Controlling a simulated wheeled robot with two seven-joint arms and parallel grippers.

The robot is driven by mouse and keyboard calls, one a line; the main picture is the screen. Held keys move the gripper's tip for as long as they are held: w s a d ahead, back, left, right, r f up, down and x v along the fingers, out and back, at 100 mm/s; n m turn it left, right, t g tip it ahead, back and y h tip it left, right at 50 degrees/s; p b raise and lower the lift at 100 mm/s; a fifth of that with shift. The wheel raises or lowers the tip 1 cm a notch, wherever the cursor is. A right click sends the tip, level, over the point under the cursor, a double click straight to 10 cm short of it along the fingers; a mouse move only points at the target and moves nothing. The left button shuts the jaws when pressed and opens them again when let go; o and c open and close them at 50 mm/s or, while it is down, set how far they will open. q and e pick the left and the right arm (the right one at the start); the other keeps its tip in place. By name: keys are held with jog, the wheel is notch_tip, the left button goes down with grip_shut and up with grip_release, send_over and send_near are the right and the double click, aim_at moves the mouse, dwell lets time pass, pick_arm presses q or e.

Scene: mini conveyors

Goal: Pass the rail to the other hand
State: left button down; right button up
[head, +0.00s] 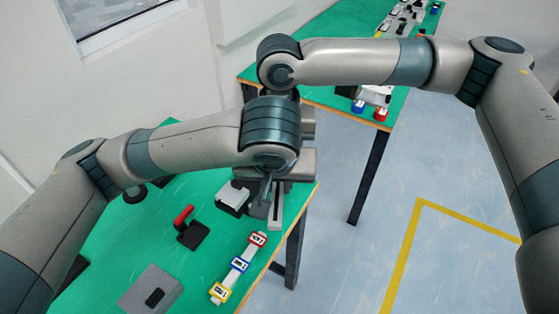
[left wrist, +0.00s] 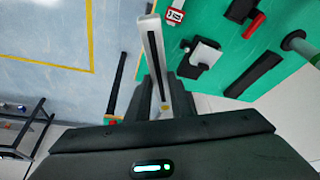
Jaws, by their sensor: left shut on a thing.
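The rail (head: 275,210) is a light grey bar with a dark slot along it, showing below my left wrist in the head view. It also shows in the left wrist view (left wrist: 150,45), pointing away from the hand. My left gripper (head: 268,190) is shut on the rail and holds it over the right edge of the green table; its dark fingers flank the rail in the left wrist view (left wrist: 165,100). My right arm reaches in from the right, its wrist just behind my left wrist. Its gripper is mostly hidden there, so its jaws cannot be made out.
The near green table (head: 130,235) holds a white-topped black block (head: 233,197), a red-handled black part (head: 190,230), a strip with red, blue and yellow pieces (head: 239,264) and a grey plate (head: 150,291). A second green table (head: 330,98) stands behind. Floor at right is clear.

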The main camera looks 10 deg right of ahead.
grip_shut()
pick_arm(q)
jog(key=c, duration=1.5)
grip_release()
jog(key=shift+r, duration=0.1)
jog(key=v, duration=1.1)
jog(key=shift+s+r, duration=0.2)
jog(key=shift+r, duration=0.15)
